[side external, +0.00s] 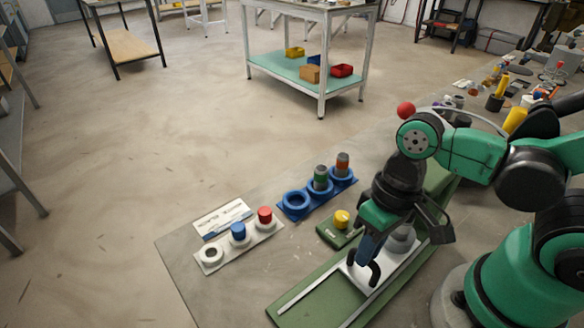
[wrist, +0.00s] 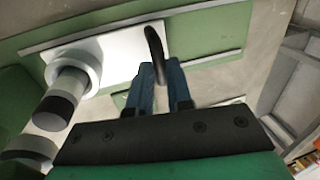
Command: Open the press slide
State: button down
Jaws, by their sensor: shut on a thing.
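The press slide is a white plate (side external: 357,277) on a long green base (side external: 312,302) with pale rails. It also shows in the wrist view (wrist: 120,50). A black arched handle (side external: 375,274) stands on the slide, and it also shows in the wrist view (wrist: 154,42). My gripper (side external: 367,253) points down at the handle, with its blue fingers (wrist: 160,78) shut on it. The fingers cover part of the handle. A grey and white cylindrical part (wrist: 72,75) stands beside the handle, partly hidden by my arm in the side view.
A green box with a yellow button (side external: 341,219) stands left of the base. Beyond it are a blue holder (side external: 295,204) with capped cylinders and a white holder (side external: 211,257) with blue and red pieces. A printed card (side external: 222,219) lies behind the white holder. The base's front end is clear.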

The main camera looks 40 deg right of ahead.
jog(key=a, duration=1)
jog(key=shift+w+a, duration=0.1)
jog(key=shift+a, duration=0.2)
jog(key=c, duration=0.8)
grip_release()
jog(key=shift+r, duration=0.1)
jog(key=shift+d+r, duration=0.2)
jog(key=shift+r, duration=0.7)
jog(key=shift+d+r, duration=0.2)
jog(key=shift+r, duration=0.65)
jog(key=shift+d+r, duration=0.2)
jog(key=shift+r, duration=0.7)
jog(key=w+d+r+t+h, duration=0.1)
jog(key=w+d+t, duration=0.2)
jog(key=d, duration=0.5)
jog(key=w+d+r+t+h, duration=0.1)
jog(key=w+d+t, duration=0.3)
jog(key=d, duration=0.5)
jog(key=shift+w+r, duration=0.25)
jog(key=shift+w, duration=1)
